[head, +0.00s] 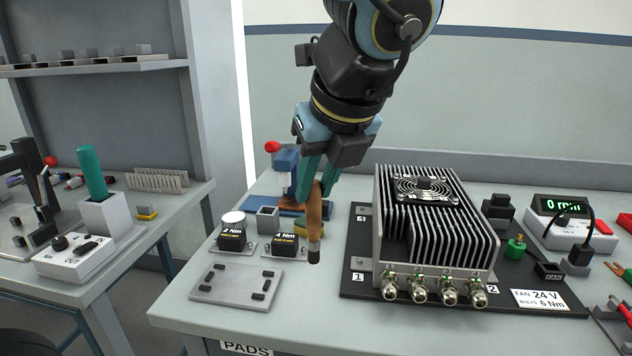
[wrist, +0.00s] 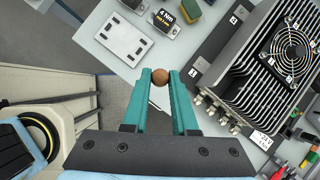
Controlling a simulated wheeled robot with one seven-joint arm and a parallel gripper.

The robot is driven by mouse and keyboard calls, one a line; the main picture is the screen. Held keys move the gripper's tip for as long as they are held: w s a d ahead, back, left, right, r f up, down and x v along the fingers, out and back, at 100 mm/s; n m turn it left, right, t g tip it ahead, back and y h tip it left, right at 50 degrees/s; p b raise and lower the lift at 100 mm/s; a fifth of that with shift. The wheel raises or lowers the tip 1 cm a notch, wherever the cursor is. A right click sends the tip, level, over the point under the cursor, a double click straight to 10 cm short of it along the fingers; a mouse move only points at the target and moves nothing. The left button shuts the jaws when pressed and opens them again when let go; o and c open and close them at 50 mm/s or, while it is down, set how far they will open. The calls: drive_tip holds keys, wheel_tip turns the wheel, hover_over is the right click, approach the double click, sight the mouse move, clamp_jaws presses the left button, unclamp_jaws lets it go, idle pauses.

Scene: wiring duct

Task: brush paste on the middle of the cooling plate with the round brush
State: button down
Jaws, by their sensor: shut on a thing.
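My gripper (head: 315,198) is shut on the round brush (head: 314,220). The brush has a brown handle and hangs nearly upright, its dark tip down, seemingly above the bench. In the wrist view its brown round end (wrist: 160,75) shows between the teal fingertips (wrist: 160,82). The flat grey plate with small dark pads near its corners, apparently the cooling plate (head: 236,284), lies at the bench's front left. It also shows in the wrist view (wrist: 122,40). The brush is right of this plate in the head view, not over it. Its middle looks bare.
Torque blocks marked 2 Nm (head: 231,240) and 4 Nm (head: 285,244) stand behind the plate, with a white round lid (head: 234,217) and a grey cup (head: 268,220). A finned fan unit (head: 430,230) on a black base stands right. A side bench (head: 120,275) is left.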

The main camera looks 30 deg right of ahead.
drive_tip(key=shift+r+p, duration=1.35)
drive_tip(key=shift+r, duration=0.05)
